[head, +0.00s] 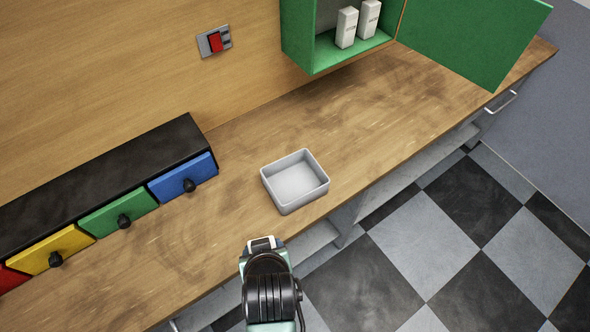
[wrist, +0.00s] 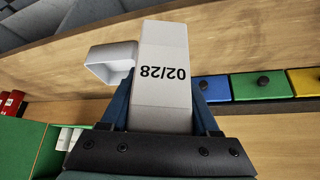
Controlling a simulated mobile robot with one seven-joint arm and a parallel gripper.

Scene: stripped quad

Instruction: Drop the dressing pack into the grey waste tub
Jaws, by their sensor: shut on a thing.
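My gripper (wrist: 161,100) is shut on the dressing pack (wrist: 160,55), a white box printed 02/28, upside down in the wrist view. The pack sits between the two blue fingers and reaches up past them. In the head view my gripper (head: 262,245) is at the counter's front edge, below and left of the grey waste tub (head: 283,205), with my arm hiding most of the pack. The tub is an open, square, light grey box on the wooden counter, and its inside looks empty. It also shows in the wrist view (wrist: 97,72), left of and partly behind the pack.
A black drawer unit with blue (head: 184,178), green (head: 119,211) and yellow (head: 50,249) fronts stands at left. An open green cabinet (head: 297,30) with two white cartons (head: 347,27) hangs above the counter. A red switch (head: 215,42) is on the wall. The counter right of the tub is clear.

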